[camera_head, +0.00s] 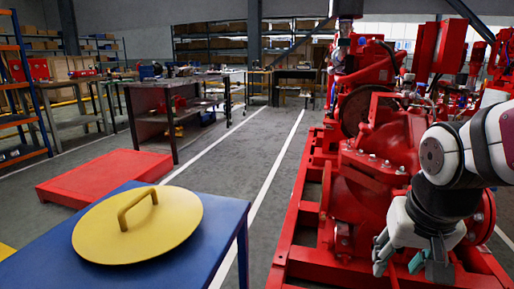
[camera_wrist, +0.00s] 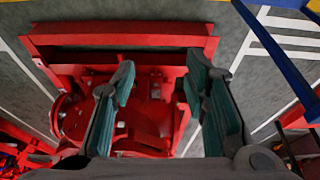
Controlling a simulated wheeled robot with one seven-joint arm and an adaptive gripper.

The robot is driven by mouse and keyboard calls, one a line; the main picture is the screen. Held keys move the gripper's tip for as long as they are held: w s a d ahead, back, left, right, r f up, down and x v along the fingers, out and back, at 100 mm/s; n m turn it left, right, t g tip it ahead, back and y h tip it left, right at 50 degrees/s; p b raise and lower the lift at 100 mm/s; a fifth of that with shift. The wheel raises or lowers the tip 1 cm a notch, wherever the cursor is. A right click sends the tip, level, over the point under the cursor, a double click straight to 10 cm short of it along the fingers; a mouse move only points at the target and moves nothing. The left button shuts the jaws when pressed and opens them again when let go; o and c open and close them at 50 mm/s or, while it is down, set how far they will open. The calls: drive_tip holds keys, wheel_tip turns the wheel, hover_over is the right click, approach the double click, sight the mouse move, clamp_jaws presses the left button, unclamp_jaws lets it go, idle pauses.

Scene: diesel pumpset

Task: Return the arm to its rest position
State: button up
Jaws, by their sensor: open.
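My arm (camera_head: 468,152) reaches in from the right edge of the head view, in front of the red diesel pumpset (camera_head: 367,205). My gripper (camera_head: 409,262) hangs pointing down at the lower right, near the pump end of the set. In the wrist view my gripper (camera_wrist: 164,95) shows its two teal-padded fingers spread apart with nothing between them. Below them are the red pumpset frame (camera_wrist: 120,38) and grey floor. I cannot tell the exact gap between the gripper and the pumpset.
A blue table (camera_head: 222,228) at the lower left holds a yellow round lid (camera_head: 165,232) with a handle. A red platform (camera_head: 105,175) lies on the floor behind it. Workbenches (camera_head: 180,98) and shelves stand farther back. The grey floor (camera_head: 262,150) between the table and pumpset is clear.

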drive_tip(key=s+a+r+n+g+y, duration=0.1)
drive_tip(key=s+a+g, duration=0.1)
drive_tip(key=s, duration=0.8)
drive_tip(key=s+a+r+n+g, duration=0.1)
drive_tip(key=s+a+n, duration=0.15)
drive_tip(key=s, duration=0.75)
wheel_tip(320, 180, up, 40)
drive_tip(key=t+p, duration=0.3)
drive_tip(key=p, duration=3.5)
drive_tip(key=shift+f+t, duration=0.2)
drive_tip(key=shift+t, duration=0.1)
